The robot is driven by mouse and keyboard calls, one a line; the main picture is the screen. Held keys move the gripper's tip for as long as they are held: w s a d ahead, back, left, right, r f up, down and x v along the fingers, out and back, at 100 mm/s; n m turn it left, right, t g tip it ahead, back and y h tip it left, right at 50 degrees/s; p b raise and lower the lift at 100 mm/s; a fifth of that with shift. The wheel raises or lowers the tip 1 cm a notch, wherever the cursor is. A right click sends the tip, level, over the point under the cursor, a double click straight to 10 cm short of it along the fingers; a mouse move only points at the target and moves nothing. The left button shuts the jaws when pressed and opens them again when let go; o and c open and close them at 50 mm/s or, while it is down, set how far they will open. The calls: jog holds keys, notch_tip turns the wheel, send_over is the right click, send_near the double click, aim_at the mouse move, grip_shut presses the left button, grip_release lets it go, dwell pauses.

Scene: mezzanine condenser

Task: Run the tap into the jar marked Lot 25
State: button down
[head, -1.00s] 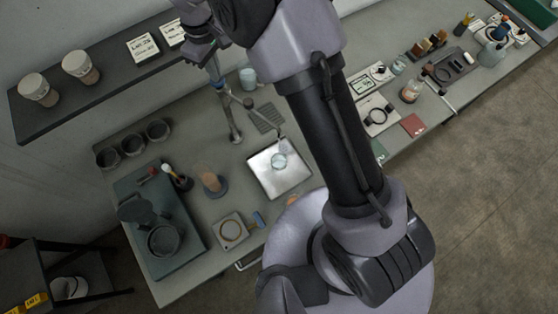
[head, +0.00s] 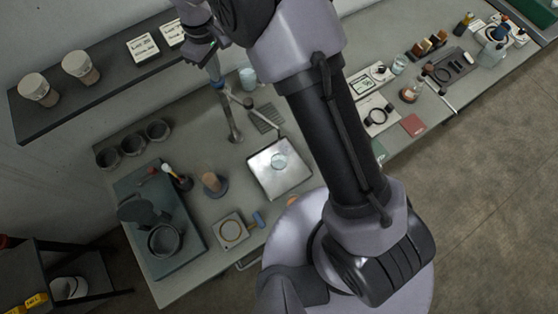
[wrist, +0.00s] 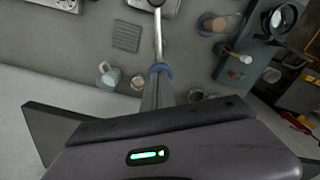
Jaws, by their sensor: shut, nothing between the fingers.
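A metal tap (head: 234,122) with a tall post stands behind a square white basin (head: 292,183); its post also shows in the wrist view (wrist: 158,35). A blue collar (wrist: 160,69) is at its top end. A pale blue cup or jar (head: 248,77) stands behind the tap. The Lot 25 marking is not legible on any jar.
Several dark cups (head: 132,144), a green-grey device (head: 165,240) and a brown-topped vessel (head: 214,183) are at left. My arm covers the bench's middle.

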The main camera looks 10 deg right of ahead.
notch_tip(320, 180, up, 5)
jog(key=p, duration=0.4)
jog(key=shift+f, duration=0.1)
dwell(0.5)
